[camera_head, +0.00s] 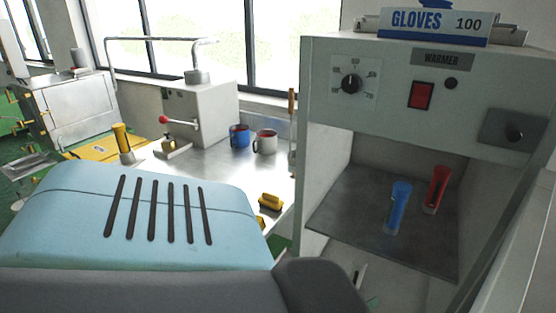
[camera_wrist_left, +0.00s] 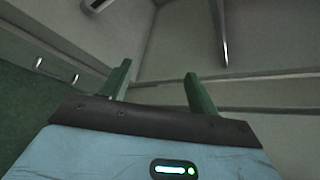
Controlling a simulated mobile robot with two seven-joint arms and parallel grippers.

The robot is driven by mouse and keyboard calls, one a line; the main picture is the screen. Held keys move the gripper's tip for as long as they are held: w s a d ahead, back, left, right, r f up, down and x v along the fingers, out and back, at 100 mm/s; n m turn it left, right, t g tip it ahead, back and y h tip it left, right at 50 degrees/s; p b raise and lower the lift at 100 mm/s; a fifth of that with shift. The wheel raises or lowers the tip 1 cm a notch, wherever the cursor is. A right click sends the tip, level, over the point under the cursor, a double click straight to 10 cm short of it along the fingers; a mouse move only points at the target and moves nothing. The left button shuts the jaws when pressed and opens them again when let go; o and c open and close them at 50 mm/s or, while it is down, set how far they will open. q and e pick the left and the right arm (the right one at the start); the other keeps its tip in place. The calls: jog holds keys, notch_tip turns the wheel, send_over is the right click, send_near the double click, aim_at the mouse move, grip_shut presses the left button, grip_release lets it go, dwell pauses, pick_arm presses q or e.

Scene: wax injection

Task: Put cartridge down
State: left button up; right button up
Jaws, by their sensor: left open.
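A blue cartridge (camera_head: 397,207) and a red cartridge (camera_head: 437,188) stand upright, apart, on the dark floor of the open warmer (camera_head: 330,205). A yellow cartridge (camera_head: 121,140) stands, slightly tilted, at the left end of the metal worktop. My left gripper (camera_wrist_left: 157,72) shows in the left wrist view with its two green fingers spread and nothing between them. Grey walls and ledges lie beyond the fingers, with no cartridge there. In the head view my left arm fills the lower left, and I cannot make out the gripper clearly. My right gripper is in neither view.
A grey injection machine (camera_head: 203,115) with a red-knobbed lever stands on the worktop (camera_head: 215,172). A yellow object (camera_head: 270,201) lies near the warmer's left wall. A gloves box (camera_head: 437,24) sits on the warmer.

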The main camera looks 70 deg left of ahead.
pick_arm(q)
jog(key=s+d+f+n+g+h, duration=0.1)
jog(key=s+d+f+n, duration=0.3)
jog(key=s, duration=0.5)
jog(key=s+d+f+n+g+h, duration=0.2)
jog(key=s+d+f+n+h, duration=0.1)
jog(key=s+d+n, duration=0.4)
jog(key=s+d+f+n+g+h, duration=0.2)
jog(key=s+d+f+n, duration=0.3)
jog(key=s+n, duration=0.4)
jog(key=shift+s+d+f, duration=0.3)
jog(key=shift+s+d, duration=0.05)
jog(key=shift+s, duration=0.65)
jog(key=shift+c, duration=0.2)
